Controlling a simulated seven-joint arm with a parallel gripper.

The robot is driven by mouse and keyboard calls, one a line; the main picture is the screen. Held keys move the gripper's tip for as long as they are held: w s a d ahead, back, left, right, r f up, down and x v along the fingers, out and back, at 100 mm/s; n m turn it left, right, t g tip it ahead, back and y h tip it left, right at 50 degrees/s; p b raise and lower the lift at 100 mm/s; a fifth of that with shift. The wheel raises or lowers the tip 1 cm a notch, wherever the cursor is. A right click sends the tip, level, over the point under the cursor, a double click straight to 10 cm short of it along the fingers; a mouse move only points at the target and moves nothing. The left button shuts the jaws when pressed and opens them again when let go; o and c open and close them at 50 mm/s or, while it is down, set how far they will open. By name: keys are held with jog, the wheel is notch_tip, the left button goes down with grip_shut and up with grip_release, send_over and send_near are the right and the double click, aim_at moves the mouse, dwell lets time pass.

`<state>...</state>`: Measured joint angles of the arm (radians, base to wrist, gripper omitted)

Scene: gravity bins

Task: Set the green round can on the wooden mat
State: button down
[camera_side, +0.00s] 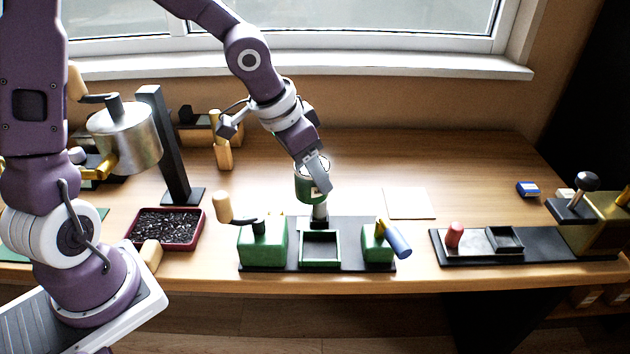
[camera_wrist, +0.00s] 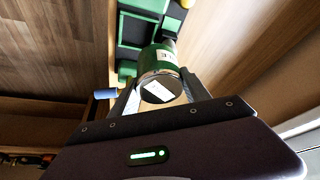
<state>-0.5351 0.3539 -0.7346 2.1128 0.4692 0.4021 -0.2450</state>
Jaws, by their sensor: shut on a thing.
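The green round can (camera_side: 303,189) has a white label and a bright metal end. My gripper (camera_side: 317,178) is shut on it, behind the middle of the green fixture. The wrist view shows the can (camera_wrist: 157,58) between the two fingers (camera_wrist: 163,97), its pale end facing the camera. A thin, pale square (camera_side: 409,203), which looks like the wooden mat, lies flat and empty on the desk, right of the can. I cannot make it out in the wrist view. The gap under the can is hard to judge.
The green fixture (camera_side: 320,264) on a black base has a handle, a square frame and a blue-ended lever. A dark red tray (camera_side: 164,229) of dark pieces and a black post (camera_side: 166,145) stand left. Another black-based device (camera_side: 480,254) sits right. Desk around the mat is clear.

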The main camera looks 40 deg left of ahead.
jog(key=w+f+m+h, duration=0.1)
jog(key=w+f+m, duration=0.25)
jog(key=w, duration=1.25)
jog(key=w+d+f+m+g+h, duration=0.2)
jog(key=w+d+m+g, duration=0.1)
jog(key=w+d+m, duration=0.2)
jog(key=d+m, duration=0.2)
jog(key=d, duration=0.1)
jog(key=shift+w+f, duration=0.25)
jog(key=shift+w, duration=0.05)
jog(key=shift+d+m, duration=0.1)
jog(key=shift+m, duration=0.15)
jog(key=shift+f, duration=2.95)
jog(key=shift+f, duration=0.45)
jog(key=shift+c, duration=2.2)
grip_release()
